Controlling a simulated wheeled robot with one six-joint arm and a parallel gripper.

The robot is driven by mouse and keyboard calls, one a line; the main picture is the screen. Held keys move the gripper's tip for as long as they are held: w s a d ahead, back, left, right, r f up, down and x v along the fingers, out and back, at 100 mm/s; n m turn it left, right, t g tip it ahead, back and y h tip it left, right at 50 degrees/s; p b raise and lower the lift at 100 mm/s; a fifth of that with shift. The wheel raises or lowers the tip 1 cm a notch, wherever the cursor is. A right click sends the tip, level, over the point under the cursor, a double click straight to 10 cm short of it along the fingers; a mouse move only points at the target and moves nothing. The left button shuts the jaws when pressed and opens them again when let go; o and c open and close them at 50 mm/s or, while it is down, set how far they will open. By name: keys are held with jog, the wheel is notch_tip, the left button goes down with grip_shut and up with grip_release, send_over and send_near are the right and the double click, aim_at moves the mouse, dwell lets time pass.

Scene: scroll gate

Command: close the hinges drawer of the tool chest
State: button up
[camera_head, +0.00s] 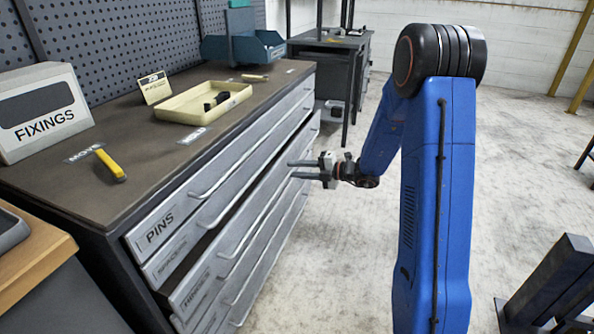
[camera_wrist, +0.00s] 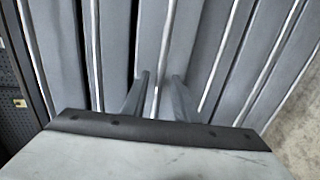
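The tool chest (camera_head: 110,190) stands at the left with a column of grey drawers. The top drawer reads PINS (camera_head: 160,228). The third drawer down (camera_head: 197,289) stands out a little from the front, with a dark gap above it; its label is small and looks like HINGES. My gripper (camera_head: 289,170) is in front of the chest toward its far end, beside the protruding drawer. In the wrist view my gripper (camera_wrist: 159,77) points at the drawer fronts and pale handle bars; contact cannot be told.
On the chest top are a FIXINGS box (camera_head: 40,112), a yellow-handled tool (camera_head: 110,164), a cream tray (camera_head: 203,103) with dark items, and a blue bin (camera_head: 243,48). A dark table (camera_head: 330,45) stands beyond. The floor (camera_head: 320,240) right of the chest is clear.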

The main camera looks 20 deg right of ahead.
aim_at(283, 167)
jog(key=shift+c, duration=0.7)
grip_shut()
jog(key=shift+r+x, duration=0.2)
jog(key=shift+x, duration=0.75)
jog(key=shift+r+x, duration=0.15)
jog(key=shift+x, duration=0.8)
jog(key=shift+w+r, duration=0.1)
jog(key=shift+o, duration=0.7)
grip_release()
jog(key=shift+a, duration=0.15)
jog(key=v, duration=1.7)
